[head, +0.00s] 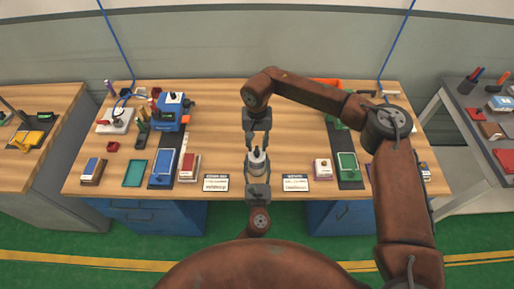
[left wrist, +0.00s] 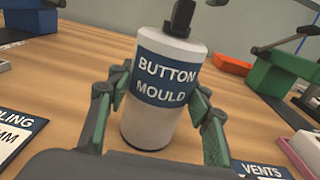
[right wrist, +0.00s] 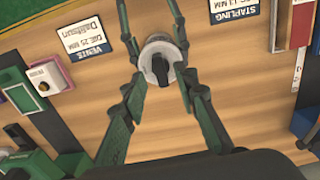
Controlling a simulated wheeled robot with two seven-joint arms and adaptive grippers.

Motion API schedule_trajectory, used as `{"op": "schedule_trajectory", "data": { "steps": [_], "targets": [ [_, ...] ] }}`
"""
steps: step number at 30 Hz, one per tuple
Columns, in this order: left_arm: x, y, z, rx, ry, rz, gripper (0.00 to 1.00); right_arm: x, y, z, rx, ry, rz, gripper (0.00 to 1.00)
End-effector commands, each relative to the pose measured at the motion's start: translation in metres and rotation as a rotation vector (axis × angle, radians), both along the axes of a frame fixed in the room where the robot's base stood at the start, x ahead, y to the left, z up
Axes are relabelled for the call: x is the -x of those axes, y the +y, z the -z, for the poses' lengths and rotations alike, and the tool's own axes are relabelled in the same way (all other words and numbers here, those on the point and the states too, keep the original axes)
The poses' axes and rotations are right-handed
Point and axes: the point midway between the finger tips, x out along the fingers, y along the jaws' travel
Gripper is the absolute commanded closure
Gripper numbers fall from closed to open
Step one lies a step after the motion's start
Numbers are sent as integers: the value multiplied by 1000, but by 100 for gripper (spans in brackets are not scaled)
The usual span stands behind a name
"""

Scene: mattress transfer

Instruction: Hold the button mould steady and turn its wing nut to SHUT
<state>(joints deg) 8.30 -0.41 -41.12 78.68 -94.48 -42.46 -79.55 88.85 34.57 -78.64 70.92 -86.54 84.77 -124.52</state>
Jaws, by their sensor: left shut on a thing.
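The button mould (left wrist: 152,110), a pale cylinder with a blue BUTTON MOULD label, stands upright on the wooden table; it also shows in the head view (head: 257,160). My left gripper (head: 258,182) is shut on its sides from the near side. The dark wing nut (right wrist: 161,72) sits on top of the mould, seen from above in the right wrist view. My right gripper (head: 259,137) is open above and beyond the mould, its fingers to either side of the nut in the right wrist view, with no visible grip. I cannot read any SHUT mark.
Two label cards (head: 215,183) (head: 295,183) lie either side of the mould. A blue tray (head: 163,163) and a blue machine (head: 172,110) are at left, a green tray (head: 347,165) at right. The table around the mould is clear.

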Motion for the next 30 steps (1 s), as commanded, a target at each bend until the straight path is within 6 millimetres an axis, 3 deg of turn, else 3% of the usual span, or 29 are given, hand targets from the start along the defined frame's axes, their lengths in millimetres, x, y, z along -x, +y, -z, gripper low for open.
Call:
{"op": "schedule_trajectory", "data": {
  "steps": [6,16,28,30],
  "targets": [
    [0,-1,-3,1,-4,0,100,0,0,21,-2,1,1,72],
    [0,-1,-3,1,-4,0,100,0,1,24,-2,-1,1,72],
    [0,-1,-3,1,-4,0,100,0,1,23,-2,-1,1,99],
    [0,-1,-3,1,-4,0,100,0,1,23,-2,-1,1,100]
  ]
}}
